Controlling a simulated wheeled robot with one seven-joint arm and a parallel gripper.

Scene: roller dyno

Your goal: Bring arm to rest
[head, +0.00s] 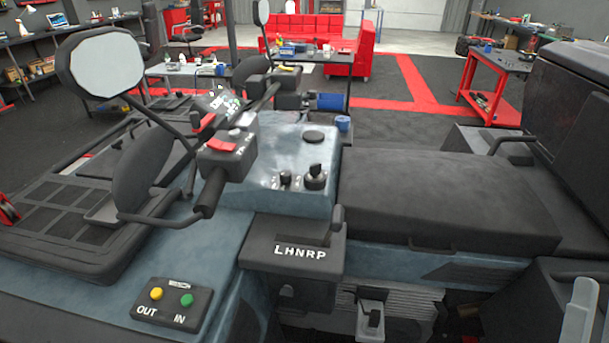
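No gripper can be made out in the head view. A pale grey, rounded part shows at the lower right edge, cut off by the frame; it may belong to my arm, but I cannot tell. A blue-grey quad vehicle (225,245) fills the foreground, with handlebars, a black seat (440,200) and a round mirror (102,64). A gear selector plate marked LHNRP (292,255) sits on its near side. A black box with a yellow OUT button (156,294) and a green IN button (187,300) lies at the lower left.
A red sofa (305,30) stands at the back. A red cart (490,108) stands at the right, and a low table (300,58) with small items is behind the vehicle. Dark floor with red stripes lies open between them. Shelves line the left wall.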

